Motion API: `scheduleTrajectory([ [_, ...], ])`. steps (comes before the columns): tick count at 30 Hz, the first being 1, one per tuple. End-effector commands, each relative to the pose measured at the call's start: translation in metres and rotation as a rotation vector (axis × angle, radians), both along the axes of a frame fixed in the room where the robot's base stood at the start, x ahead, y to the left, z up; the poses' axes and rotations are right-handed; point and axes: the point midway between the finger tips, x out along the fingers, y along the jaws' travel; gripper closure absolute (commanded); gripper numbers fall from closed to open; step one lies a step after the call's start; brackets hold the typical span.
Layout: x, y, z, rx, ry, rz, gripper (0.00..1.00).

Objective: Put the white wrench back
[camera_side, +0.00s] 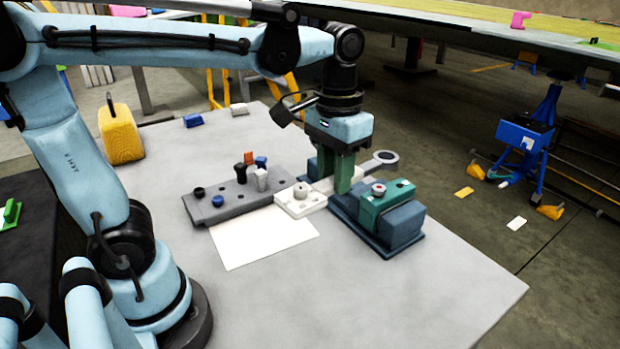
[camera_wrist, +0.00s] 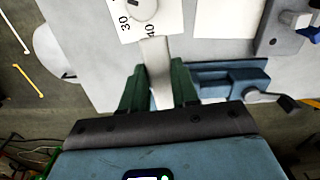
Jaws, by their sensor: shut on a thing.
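The white wrench (camera_side: 367,166) is a pale bar with a ring at its right end in the side view. My gripper (camera_side: 332,181) has its green fingers shut around the bar, with the ring sticking out to the right. In the wrist view the bar (camera_wrist: 157,62) runs up between the fingers of my gripper (camera_wrist: 158,92). Its far end reaches a white plate (camera_wrist: 170,22) printed "30" and "40" with a round white knob (camera_wrist: 142,8). The fingers hide part of the bar. I cannot tell whether it touches the plate.
A teal and blue vise (camera_side: 385,215) stands close to the right of my fingers. A grey rack (camera_side: 232,207) with several small plugs stands left of the plate. A white sheet (camera_side: 262,238) lies in front. A yellow block (camera_side: 121,137) stands far left. The table's front right is clear.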

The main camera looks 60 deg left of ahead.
Motion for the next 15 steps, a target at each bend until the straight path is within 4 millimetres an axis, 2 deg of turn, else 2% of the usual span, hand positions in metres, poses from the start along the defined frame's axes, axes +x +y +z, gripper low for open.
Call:
scheduleTrajectory([
  [5, 0.008, 0.008, -0.013, 0.001, 0.0, -0.185, 1.0],
  [15, 0.025, 0.029, -0.05, 0.002, 0.001, -0.721, 1.0],
])
